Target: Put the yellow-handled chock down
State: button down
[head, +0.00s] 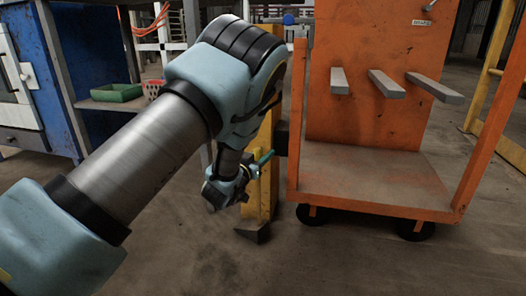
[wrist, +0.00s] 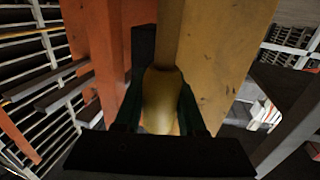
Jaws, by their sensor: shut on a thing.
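My gripper (head: 254,172) hangs low, in front of a yellow post in the head view. In the wrist view its dark green fingers (wrist: 160,102) are shut on the yellow handle (wrist: 161,90) of the chock. A dark grey wedge (head: 253,232), which looks like the chock's body, shows below my gripper at floor level, left of the orange cart's near wheel (head: 311,213). I cannot tell whether the wedge touches the floor. Part of the handle is hard to separate from the yellow post behind it.
The orange cart (head: 375,194) stands on the right, with several grey bars on its upright panel. The yellow post (head: 266,180) is close beside my gripper. A blue cabinet (head: 40,75) and a shelf with a green tray (head: 117,92) stand at left. The front floor is clear.

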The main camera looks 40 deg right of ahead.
jog(key=shift+w+d+f+b, duration=0.15)
jog(key=shift+d+f+b, duration=0.05)
jog(key=shift+f+b, duration=0.15)
jog(key=c, duration=0.9)
grip_release()
jog(key=shift+f, duration=0.25)
jog(key=o, duration=0.4)
jog(key=shift+r, duration=0.1)
